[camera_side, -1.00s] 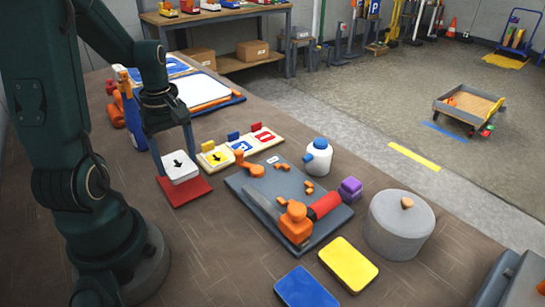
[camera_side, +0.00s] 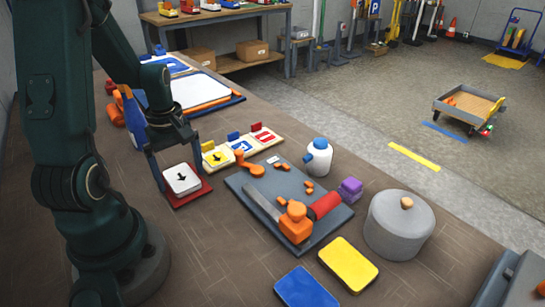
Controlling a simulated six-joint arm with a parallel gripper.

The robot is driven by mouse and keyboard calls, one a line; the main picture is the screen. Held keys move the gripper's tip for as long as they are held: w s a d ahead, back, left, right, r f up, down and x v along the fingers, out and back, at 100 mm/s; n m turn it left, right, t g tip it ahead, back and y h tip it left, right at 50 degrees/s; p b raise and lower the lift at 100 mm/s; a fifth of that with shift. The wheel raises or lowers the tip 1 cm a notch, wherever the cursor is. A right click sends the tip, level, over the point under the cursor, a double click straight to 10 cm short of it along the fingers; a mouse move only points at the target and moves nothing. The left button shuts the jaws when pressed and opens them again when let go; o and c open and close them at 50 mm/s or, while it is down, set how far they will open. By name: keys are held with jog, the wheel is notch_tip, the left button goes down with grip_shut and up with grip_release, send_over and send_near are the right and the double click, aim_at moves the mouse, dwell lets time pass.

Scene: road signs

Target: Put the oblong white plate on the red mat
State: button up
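The oblong white plate (camera_side: 182,179) with a black arrow lies on the red mat (camera_side: 190,199), near the left of the work table. Red shows along its front and right sides. My gripper (camera_side: 180,176) is over the mat with its fingers spread, one to the left of the plate and one to the right. The fingers look apart from the plate's sides. The back of the mat is partly hidden by the plate and gripper.
Tiles with small coloured tabs (camera_side: 238,148) stand just right of the gripper. A grey board (camera_side: 275,182) with an orange and red tool is to the right. A yellow plate (camera_side: 348,264) and a blue plate (camera_side: 306,288) lie in front. Table is bare before the mat.

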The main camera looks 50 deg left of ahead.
aim_at(181, 177)
jog(key=shift+r, duration=0.1)
notch_tip(181, 177, up, 12)
jog(key=d+r+m+t, duration=0.2)
jog(key=d+m+t, duration=0.3)
jog(key=d+m, duration=1.2)
jog(key=shift+s+d+r+m+t, duration=0.3)
jog(key=shift+s+m, duration=0.05)
jog(key=shift+m, duration=0.15)
